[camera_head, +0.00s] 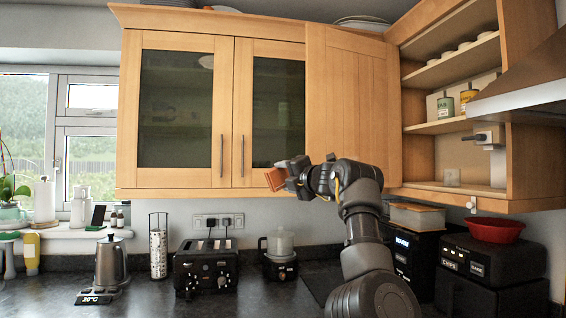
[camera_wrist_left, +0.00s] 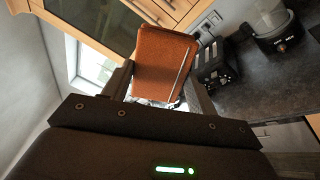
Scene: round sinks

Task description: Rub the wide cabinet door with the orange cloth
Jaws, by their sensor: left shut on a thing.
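The orange cloth (camera_head: 274,179) is a folded, block-like piece held in my left gripper (camera_head: 287,178), just below the lower edge of the glass doors. In the left wrist view the cloth (camera_wrist_left: 165,62) sits between the two fingers of my left gripper (camera_wrist_left: 160,88). The wall cabinet has a left glass door (camera_head: 176,105), which looks the widest, a narrower glass door (camera_head: 278,100) and a plain wooden door (camera_head: 352,105). I cannot tell whether the cloth touches the cabinet. My right gripper is out of view.
Upright handles (camera_head: 242,156) stick out where the glass doors meet. A toaster (camera_head: 206,266), a kettle (camera_head: 110,262) and a blender-like appliance (camera_head: 280,255) stand on the dark counter (camera_head: 140,298). Open shelves (camera_head: 452,126) and a range hood (camera_head: 525,80) are at the right.

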